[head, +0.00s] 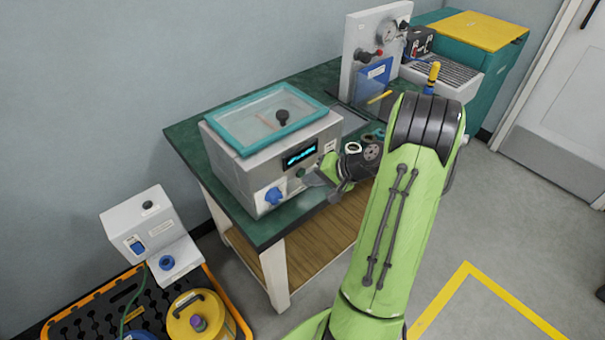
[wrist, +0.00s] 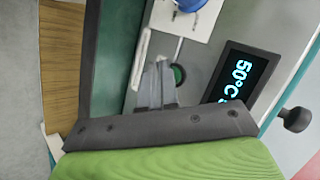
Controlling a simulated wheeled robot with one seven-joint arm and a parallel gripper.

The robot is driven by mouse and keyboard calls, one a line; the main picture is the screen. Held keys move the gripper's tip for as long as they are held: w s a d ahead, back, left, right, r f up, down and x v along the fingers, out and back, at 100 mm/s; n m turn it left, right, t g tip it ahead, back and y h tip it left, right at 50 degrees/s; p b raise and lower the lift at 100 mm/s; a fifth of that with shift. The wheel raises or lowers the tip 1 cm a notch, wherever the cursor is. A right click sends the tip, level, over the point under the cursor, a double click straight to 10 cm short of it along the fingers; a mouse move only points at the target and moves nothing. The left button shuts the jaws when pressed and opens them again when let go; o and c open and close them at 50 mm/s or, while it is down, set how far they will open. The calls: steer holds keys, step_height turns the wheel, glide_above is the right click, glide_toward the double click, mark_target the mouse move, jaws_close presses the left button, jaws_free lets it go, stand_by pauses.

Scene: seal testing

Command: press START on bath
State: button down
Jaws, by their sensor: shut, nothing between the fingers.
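The bath (head: 235,165) is a grey box with a teal-framed clear lid, standing on the green-topped bench. Its front has a dark display (head: 300,156), a blue knob (head: 273,196) and a small green button (head: 301,172) between them. In the wrist view the display (wrist: 244,75) reads 50°C, and the green button (wrist: 179,74) is partly hidden by my fingers. My gripper (head: 311,180) is shut and empty, its tips close in front of the bath's front by the button. In the wrist view the fingertips (wrist: 163,68) overlap the button's left edge. I cannot tell whether they touch it.
A white panel with a gauge (head: 386,32) stands at the bench's back right. A teal cabinet with a yellow top (head: 485,30) is beyond. At lower left are a white device (head: 139,225) and a yellow-lidded can (head: 195,315) on a black-orange tray. Floor at right is clear.

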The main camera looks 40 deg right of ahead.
steer(key=shift+w, duration=0.35)
stand_by(0.4)
stand_by(0.3)
steer(key=shift+s, duration=0.8)
steer(key=s+b, duration=0.1)
steer(key=s, duration=0.4)
steer(key=shift+d, duration=0.1)
stand_by(0.5)
